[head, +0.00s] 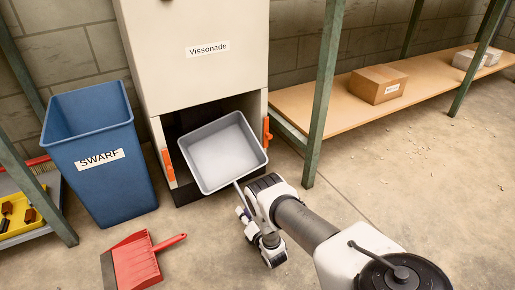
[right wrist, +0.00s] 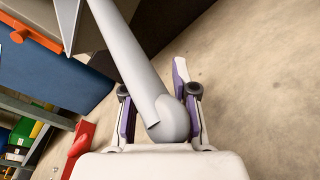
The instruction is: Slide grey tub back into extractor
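The grey tub (head: 222,152) is a shallow open tray, apparently empty, in the mouth of the low bay of the cream extractor (head: 205,75). It sits turned askew to the bay, its near corner sticking out over the front. A round grey handle (right wrist: 135,65) runs from the tub to my right gripper (head: 252,207). In the right wrist view, the purple-padded fingers of this gripper (right wrist: 158,110) stand on both sides of the handle's end and appear shut on it. Whether the tub touches the bay floor is hidden. My left gripper is not in view.
Orange latches (head: 168,165) (head: 267,131) flank the bay. A blue swarf bin (head: 100,165) stands close on its left, with a red dustpan (head: 135,262) on the floor ahead. A green shelf post (head: 322,100) stands right. The floor at right is clear.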

